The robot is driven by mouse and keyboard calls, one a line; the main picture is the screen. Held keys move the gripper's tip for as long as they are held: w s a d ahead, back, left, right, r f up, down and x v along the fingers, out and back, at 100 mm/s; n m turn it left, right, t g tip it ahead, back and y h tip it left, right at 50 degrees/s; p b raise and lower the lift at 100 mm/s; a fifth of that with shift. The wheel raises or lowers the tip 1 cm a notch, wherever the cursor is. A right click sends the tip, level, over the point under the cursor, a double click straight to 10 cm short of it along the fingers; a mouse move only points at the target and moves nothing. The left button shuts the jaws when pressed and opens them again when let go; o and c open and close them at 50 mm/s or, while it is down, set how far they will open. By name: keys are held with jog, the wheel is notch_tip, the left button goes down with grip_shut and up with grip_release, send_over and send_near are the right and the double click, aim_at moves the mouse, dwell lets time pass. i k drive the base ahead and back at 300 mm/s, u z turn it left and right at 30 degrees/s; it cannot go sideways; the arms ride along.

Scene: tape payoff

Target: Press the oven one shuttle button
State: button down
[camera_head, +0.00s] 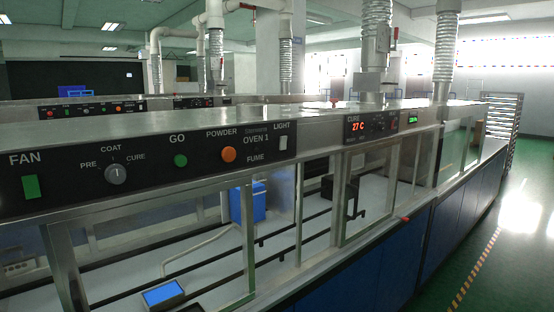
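A black control panel (60,187) with an "OVEN 1" label runs along the top front of the near metal enclosure. It carries a green rectangular FAN switch (31,187), a grey COAT knob (116,174) between PRE and CURE, a round green GO button (180,161), a round orange POWDER button (228,154) and a pale LIGHT switch (283,143). I can read no "shuttle" label on it. My gripper is not in view.
A CURE panel (372,126) shows 27 C in red. Inside the glass-fronted enclosure are a blue box (247,203), rails and a blue-screened device (163,294). Blue cabinets (400,255) stand below. Ducts (375,50) rise above. Green floor (515,260) is clear at right.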

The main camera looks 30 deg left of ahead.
aim_at(180, 160)
jog(key=z, duration=0.1)
jog(key=k, duration=1.05)
jog(key=u, duration=0.6)
jog(key=i, duration=1)
